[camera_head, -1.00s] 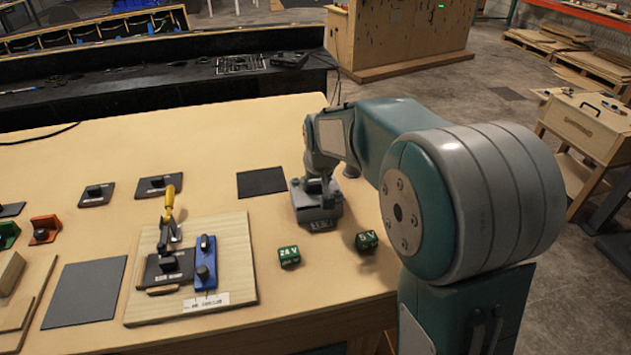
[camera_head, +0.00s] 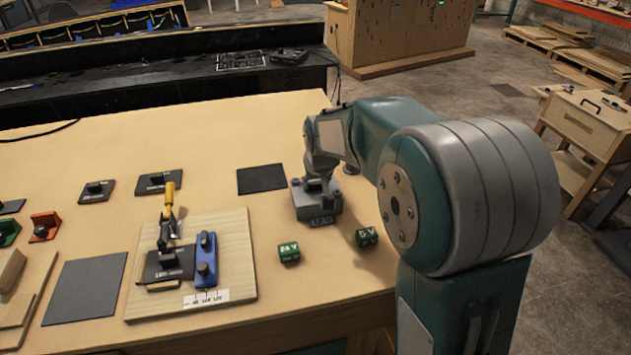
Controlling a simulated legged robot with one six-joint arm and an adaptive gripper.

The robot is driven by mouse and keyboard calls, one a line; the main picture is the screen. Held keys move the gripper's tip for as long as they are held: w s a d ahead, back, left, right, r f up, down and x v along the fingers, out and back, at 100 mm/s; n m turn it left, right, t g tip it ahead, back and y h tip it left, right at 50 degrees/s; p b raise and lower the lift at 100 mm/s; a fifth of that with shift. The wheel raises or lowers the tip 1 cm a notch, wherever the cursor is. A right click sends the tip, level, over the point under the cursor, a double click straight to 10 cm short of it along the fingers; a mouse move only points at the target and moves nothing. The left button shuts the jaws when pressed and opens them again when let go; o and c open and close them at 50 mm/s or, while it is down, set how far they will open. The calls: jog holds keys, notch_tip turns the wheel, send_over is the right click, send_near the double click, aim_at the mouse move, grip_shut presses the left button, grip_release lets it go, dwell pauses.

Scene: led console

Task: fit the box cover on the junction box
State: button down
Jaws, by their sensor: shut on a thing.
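My gripper points down and is shut on a small dark handle at the top of this piece. The fingers hide much of the handle. I cannot tell where the cover ends and the box begins, or whether the cover sits flush.
Green blocks marked 24 V (camera_head: 289,252) and 5 V (camera_head: 367,237) stand near the front edge. A dark mat (camera_head: 262,179) lies left of my gripper. A wooden board (camera_head: 235,280) carries a yellow-handled clamp (camera_head: 169,205) and a blue part (camera_head: 206,262). Dark knobbed plates (camera_head: 158,183) lie behind.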

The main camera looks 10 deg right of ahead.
jog(key=shift+c, duration=0.6)
grip_release()
jog(key=v, duration=1.1)
jog(key=shift+r, duration=0.4)
jog(key=shift+s, duration=0.1)
jog(key=s+f+t, duration=0.1)
jog(key=s+f, duration=0.1)
jog(key=s, duration=2.3)
jog(key=shift+s+d+f, duration=0.25)
jog(key=shift+s+f, duration=0.05)
jog(key=shift+s, duration=0.05)
